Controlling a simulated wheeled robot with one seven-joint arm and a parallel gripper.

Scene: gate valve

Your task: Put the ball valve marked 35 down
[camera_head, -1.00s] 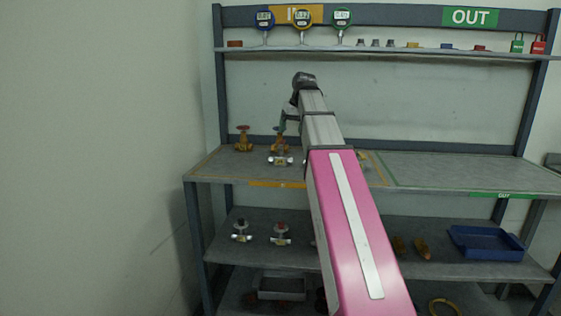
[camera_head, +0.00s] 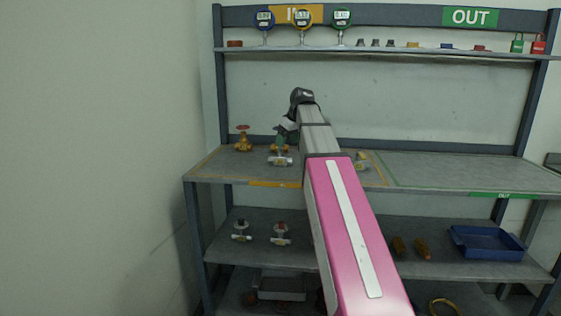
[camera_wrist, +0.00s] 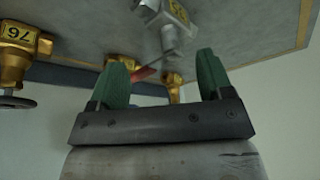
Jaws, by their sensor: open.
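The silver ball valve (camera_wrist: 170,28) shows at the top of the wrist view with a yellow tag, upside down there and probably reading 35. A red lever (camera_wrist: 145,74) shows between my fingers; I cannot tell whether it belongs to this valve. In the head view the silver valve (camera_head: 280,161) rests on the main shelf (camera_head: 225,166), on the IN side. My gripper (camera_wrist: 162,64) has two green fingers spread apart with nothing clamped. It is close to the valve, and in the head view my gripper (camera_head: 282,140) is partly hidden by my arm.
A brass valve with a red handwheel (camera_head: 243,140) stands to the left. A brass valve tagged 76 (camera_wrist: 20,45) is left in the wrist view. Another yellow-tagged valve (camera_head: 362,160) shows right of my arm. The OUT side (camera_head: 450,172) is clear. Two silver valves sit on the lower shelf (camera_head: 330,255).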

